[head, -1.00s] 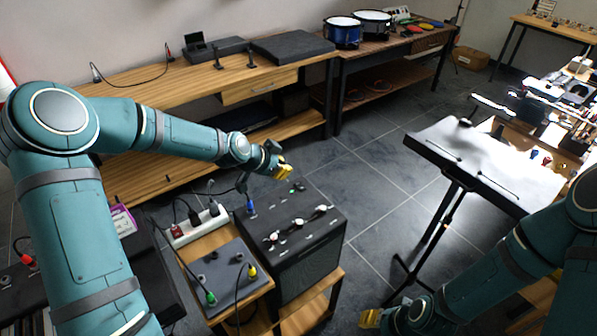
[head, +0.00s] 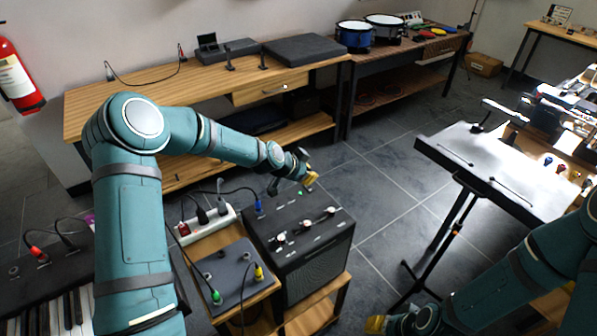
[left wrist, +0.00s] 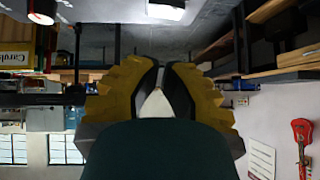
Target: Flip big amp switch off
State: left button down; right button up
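The big amp (head: 318,262) is a black box with a dark front grille, standing on a low wooden stand. Its top has a row of knobs with pale caps and a small green light (head: 300,193) near the back edge. The switch itself is too small to make out. My left gripper (head: 310,180) is just above the amp's back right part; contact cannot be judged. In the left wrist view its yellow-padded fingers (left wrist: 160,72) are together, with nothing seen between them. My right gripper (head: 377,323) is low at the bottom edge, away from the amp, partly cut off.
A grey pedal box (head: 228,272) with green and yellow plugs sits left of the amp, near a white power strip (head: 212,222). A black music stand (head: 490,165) stands to the right. A wooden bench (head: 215,88) runs behind. Tiled floor right of the amp is free.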

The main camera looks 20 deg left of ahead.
aim_at(309, 187)
pick_arm(q)
jog(key=shift+w+f+b, duration=0.2)
jog(key=shift+w+f, duration=0.05)
jog(key=shift+f, duration=0.95)
jog(key=shift+w+f+b, duration=0.15)
jog(key=shift+w+f, duration=0.1)
jog(key=shift+f, duration=0.95)
